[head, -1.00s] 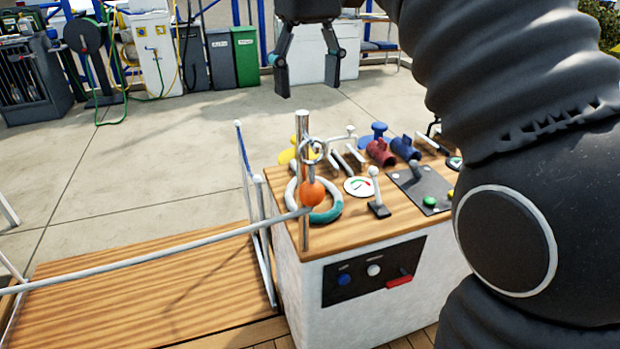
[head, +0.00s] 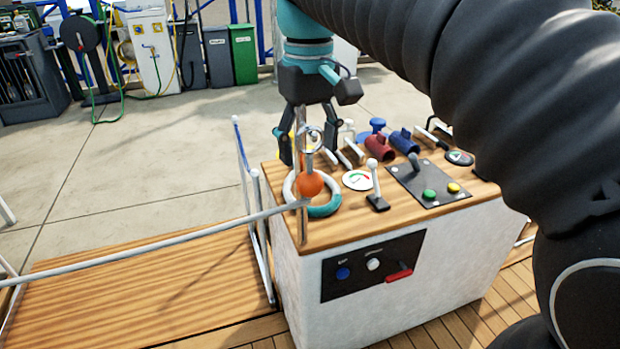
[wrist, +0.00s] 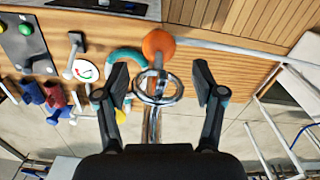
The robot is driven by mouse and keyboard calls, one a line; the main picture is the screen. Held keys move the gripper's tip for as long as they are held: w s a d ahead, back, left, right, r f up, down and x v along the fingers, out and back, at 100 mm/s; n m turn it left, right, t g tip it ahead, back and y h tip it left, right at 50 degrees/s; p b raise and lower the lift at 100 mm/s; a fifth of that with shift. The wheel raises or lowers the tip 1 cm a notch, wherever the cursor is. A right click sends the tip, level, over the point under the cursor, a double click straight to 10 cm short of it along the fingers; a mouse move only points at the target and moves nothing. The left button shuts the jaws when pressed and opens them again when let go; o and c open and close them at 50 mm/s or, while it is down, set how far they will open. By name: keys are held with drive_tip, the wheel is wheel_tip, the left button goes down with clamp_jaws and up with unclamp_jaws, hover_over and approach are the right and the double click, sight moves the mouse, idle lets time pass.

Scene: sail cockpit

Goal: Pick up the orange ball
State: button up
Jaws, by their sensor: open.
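The orange ball (head: 310,185) shows at the left front corner of the wooden-topped console (head: 360,228), beside an upright metal post (head: 303,232). In the wrist view the ball (wrist: 158,43) is just beyond my fingertips, near the middle. A metal ring (wrist: 158,88) shows between the fingers, below the ball in that view; how it joins the ball is unclear. My gripper (head: 308,157) is open and empty, pointing down behind the post in the head view. In the wrist view its fingers (wrist: 160,76) are spread either side of the ring, apart from the ball.
A white-knobbed lever (head: 375,185), a control plate (head: 430,184) and red and blue fittings (head: 381,148) stand to the right. A pale rail (head: 150,245) runs left from the post.

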drive_tip(key=shift+f, duration=0.7)
drive_tip(key=c, duration=1.1)
drive_tip(key=shift+r, duration=0.1)
drive_tip(key=shift+c, duration=0.2)
